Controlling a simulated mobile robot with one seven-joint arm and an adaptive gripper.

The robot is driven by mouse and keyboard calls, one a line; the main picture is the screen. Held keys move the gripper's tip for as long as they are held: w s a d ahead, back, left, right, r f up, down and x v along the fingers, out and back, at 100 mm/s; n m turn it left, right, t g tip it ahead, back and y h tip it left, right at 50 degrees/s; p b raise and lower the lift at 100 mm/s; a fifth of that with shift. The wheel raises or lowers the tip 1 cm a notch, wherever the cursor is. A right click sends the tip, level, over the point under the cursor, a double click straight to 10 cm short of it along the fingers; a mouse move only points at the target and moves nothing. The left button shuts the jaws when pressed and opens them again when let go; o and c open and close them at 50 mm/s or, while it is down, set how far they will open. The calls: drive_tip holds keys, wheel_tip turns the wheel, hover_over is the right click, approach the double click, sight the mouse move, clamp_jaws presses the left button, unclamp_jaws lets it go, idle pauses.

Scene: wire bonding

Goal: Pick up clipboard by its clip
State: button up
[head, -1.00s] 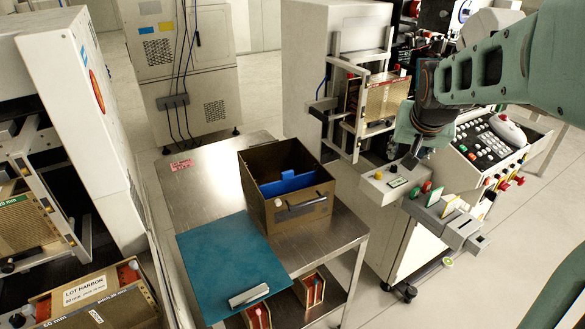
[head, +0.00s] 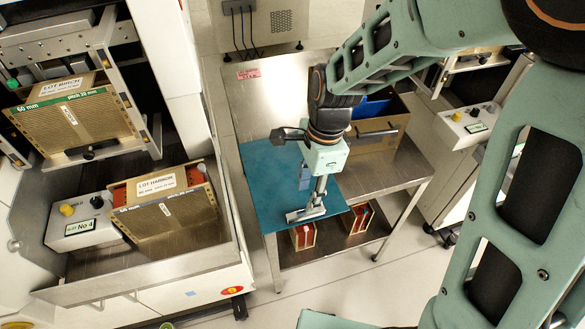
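My gripper and wrist hide part of the board.
A brown box (head: 378,142) with a blue item inside stands on the cart (head: 240,100), behind and right of my gripper. Small holders with red contents (head: 303,236) sit on the lower shelf.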

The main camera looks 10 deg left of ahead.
drive_tip(key=f, duration=0.2)
drive_tip(key=f+b, duration=0.1)
drive_tip(key=f, duration=0.4)
drive_tip(key=shift+s, duration=0.25)
clamp_jaws()
